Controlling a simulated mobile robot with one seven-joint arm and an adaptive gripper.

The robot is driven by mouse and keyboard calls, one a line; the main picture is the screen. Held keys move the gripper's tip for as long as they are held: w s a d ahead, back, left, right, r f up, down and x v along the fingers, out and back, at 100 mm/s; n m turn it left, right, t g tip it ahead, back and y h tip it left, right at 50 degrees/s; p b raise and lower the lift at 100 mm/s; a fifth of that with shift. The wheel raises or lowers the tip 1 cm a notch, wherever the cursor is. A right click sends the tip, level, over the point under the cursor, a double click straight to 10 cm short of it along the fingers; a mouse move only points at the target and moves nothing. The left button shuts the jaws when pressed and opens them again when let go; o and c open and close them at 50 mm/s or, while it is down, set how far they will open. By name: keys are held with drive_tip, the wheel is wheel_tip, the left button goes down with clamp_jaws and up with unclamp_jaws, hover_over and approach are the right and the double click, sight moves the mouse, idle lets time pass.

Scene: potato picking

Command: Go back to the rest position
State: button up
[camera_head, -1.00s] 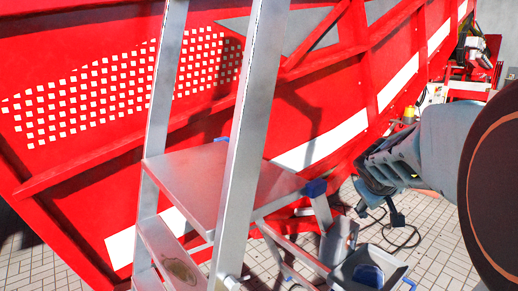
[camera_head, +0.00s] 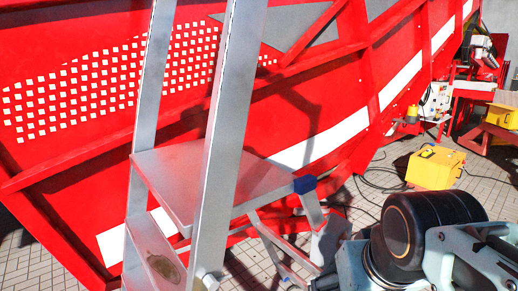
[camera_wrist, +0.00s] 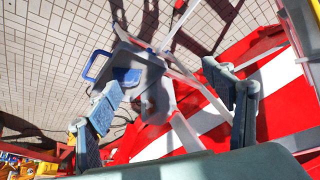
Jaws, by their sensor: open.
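My gripper (camera_wrist: 162,85) shows in the wrist view with its two dark grey fingers spread wide apart. It is open, and no object is held between the fingers. Beyond the fingers are a grey bin-like part with a blue handle (camera_wrist: 98,66) and the tiled floor. In the head view my arm is folded at the lower right, and the gripper cannot be made out there. No potato can be made out in either view.
A metal stepladder (camera_head: 215,150) stands close in front of a large red machine (camera_head: 330,110). A yellow box (camera_head: 435,167) sits on the tiled floor to the right, with black cables beside it. A wooden-topped table (camera_head: 502,117) is at the right edge.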

wheel_tip(320, 180, up, 14)
drive_tip(key=s+a+p, duration=0.1)
drive_tip(key=s+p, duration=0.1)
drive_tip(key=p, duration=1.3)
drive_tip(key=shift+s+a, duration=0.25)
drive_tip(key=shift+s, duration=0.05)
drive_tip(key=shift+a+f, duration=0.1)
